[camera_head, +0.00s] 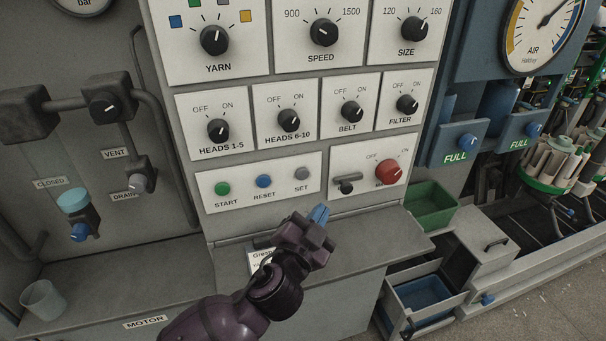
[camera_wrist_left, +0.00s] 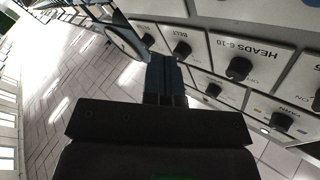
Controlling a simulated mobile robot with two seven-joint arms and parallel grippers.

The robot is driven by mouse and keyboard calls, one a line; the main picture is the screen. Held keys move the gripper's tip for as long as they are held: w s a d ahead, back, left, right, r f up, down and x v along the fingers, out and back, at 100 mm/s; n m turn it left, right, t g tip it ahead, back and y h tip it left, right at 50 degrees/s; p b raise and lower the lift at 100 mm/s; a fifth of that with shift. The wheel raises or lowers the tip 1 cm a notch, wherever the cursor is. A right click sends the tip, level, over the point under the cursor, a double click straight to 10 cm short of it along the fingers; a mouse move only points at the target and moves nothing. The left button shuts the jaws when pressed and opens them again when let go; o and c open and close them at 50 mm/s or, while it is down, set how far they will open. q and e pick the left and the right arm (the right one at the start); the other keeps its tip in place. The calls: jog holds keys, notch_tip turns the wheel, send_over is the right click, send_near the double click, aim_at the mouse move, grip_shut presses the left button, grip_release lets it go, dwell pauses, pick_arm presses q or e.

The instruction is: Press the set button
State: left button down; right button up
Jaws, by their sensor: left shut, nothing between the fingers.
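In the left wrist view the shut fingers (camera_wrist_left: 166,78) point toward the panel of knobs. The set button cannot be made out there. My right gripper does not show in either view.
A red knob (camera_head: 388,172) and a small black lever (camera_head: 347,186) sit on the panel to the right. Above are rows of black knobs, such as HEADS 6-10 (camera_head: 288,121). A grey ledge (camera_head: 375,232) juts out below the panel. A green bin (camera_head: 431,205) stands right.

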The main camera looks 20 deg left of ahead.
aim_at(302, 174)
pick_arm(q)
jog(key=shift+w+d+r+m, duration=0.1)
jog(key=shift+d+r+m, duration=0.2)
jog(key=shift+d, duration=0.1)
jog(key=shift+w+a, duration=0.9)
jog(key=shift+w, duration=0.3)
jog(key=shift+w+a, duration=0.85)
jog(key=shift+w, duration=0.3)
jog(key=shift+w+a, duration=0.9)
jog(key=shift+w, duration=0.3)
jog(key=shift+w, duration=0.15)
jog(key=shift+w+a+f, duration=0.1)
jog(key=shift+w+a, duration=0.1)
jog(key=shift+a, duration=0.05)
jog(key=shift+w+a, duration=0.25)
jog(key=shift+w, duration=0.1)
dwell(0.5)
jog(key=shift+s+d, duration=0.1)
jog(key=shift+s, duration=0.05)
jog(key=shift+s+d, duration=0.4)
jog(key=shift+s, duration=0.15)
